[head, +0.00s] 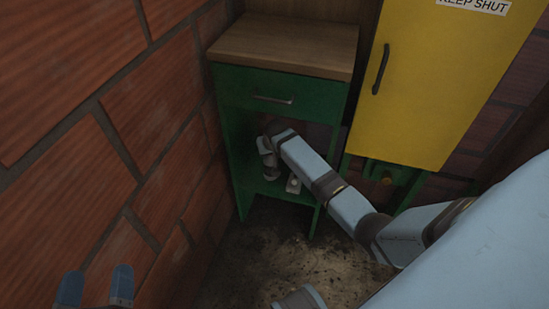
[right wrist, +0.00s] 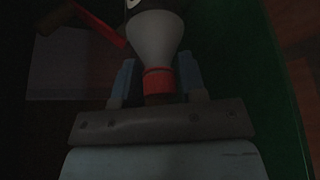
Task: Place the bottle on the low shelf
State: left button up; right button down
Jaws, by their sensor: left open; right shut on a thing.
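The bottle (right wrist: 155,40) has a pale grey body and a red neck band in the right wrist view. My right gripper (right wrist: 158,85) is shut on it at the red band, with a blue finger on each side. In the head view my right arm reaches into the open lower part of the green cabinet, above the low shelf (head: 268,190). Small grey shapes show below the wrist there; I cannot tell bottle from gripper. My left gripper (head: 95,288) is open and empty at the bottom left, away from the cabinet.
A small pale object (head: 293,184) stands on the low shelf. A red object (right wrist: 100,20) shows beside the bottle in the dark wrist view. The cabinet has a closed drawer (head: 275,98) above the opening. A brick wall (head: 130,150) is close on the left; a yellow cabinet (head: 425,85) is on the right.

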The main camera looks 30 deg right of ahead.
pick_arm(q)
jog(key=shift+m+g+h, duration=0.4)
jog(key=shift+g, duration=0.5)
jog(key=f+b, duration=0.2)
jog(key=d+f+b, duration=0.1)
jog(key=f+b, duration=0.1)
jog(key=b, duration=0.1)
jog(key=shift+d+f+b, duration=0.15)
jog(key=shift+f+b, duration=0.15)
pick_arm(e)
jog(key=w+d+f, duration=0.3)
jog(key=d+f, duration=0.1)
jog(key=f, duration=0.3)
jog(key=shift+w, duration=0.15)
jog(key=c, duration=0.6)
grip_release()
jog(key=shift+c, duration=0.2)
pick_arm(q)
jog(key=shift+r, duration=0.1)
pick_arm(e)
jog(key=shift+r, duration=0.1)
